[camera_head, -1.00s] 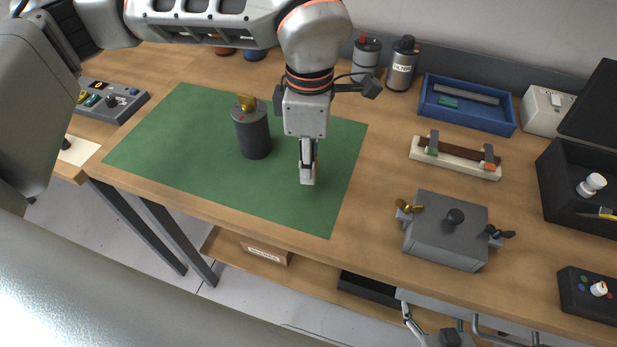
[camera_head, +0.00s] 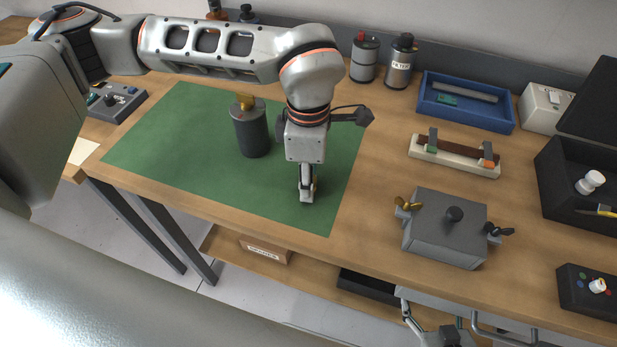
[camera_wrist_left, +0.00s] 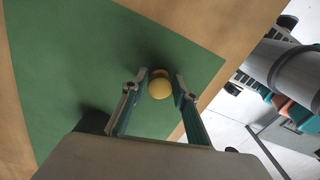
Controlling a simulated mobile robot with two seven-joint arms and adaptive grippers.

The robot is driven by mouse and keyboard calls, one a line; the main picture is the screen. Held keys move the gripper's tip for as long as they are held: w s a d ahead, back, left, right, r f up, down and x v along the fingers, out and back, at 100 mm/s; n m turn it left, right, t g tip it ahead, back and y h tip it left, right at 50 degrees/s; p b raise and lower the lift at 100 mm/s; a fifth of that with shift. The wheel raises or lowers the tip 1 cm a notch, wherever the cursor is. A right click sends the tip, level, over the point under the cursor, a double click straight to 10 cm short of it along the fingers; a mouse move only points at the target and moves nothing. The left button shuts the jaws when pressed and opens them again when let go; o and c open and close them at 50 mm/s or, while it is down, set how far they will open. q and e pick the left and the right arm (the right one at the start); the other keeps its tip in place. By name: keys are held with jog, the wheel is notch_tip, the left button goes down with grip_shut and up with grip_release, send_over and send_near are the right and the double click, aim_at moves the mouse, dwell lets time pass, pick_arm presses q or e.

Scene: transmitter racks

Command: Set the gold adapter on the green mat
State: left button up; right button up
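The green mat (camera_head: 190,150) lies on the bench and also fills much of the left wrist view (camera_wrist_left: 60,60). My left gripper (camera_head: 307,200) points down at the mat's right front part. The gold adapter (camera_wrist_left: 159,88) is between its fingers in the left wrist view, low at the mat. Narrow gaps show between the adapter and both fingers (camera_wrist_left: 161,74), so the gripper looks open around it. In the head view the adapter is mostly hidden by the fingers. My right gripper (camera_head: 440,316) is low at the bottom edge, in front of the bench, fingers apart and empty.
A dark canister (camera_head: 252,135) with a gold piece (camera_head: 245,102) on top stands on the mat, left of my gripper. A grey box (camera_head: 445,240) with gold and black wing fittings stands to the right. A blue tray (camera_head: 465,115) is farther back. The mat's left part is clear.

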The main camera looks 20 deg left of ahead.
pick_arm(q)
jog(key=shift+r, duration=0.15)
notch_tip(320, 180, up, 12)
jog(key=shift+r, duration=0.1)
dwell(0.6)
dwell(0.5)
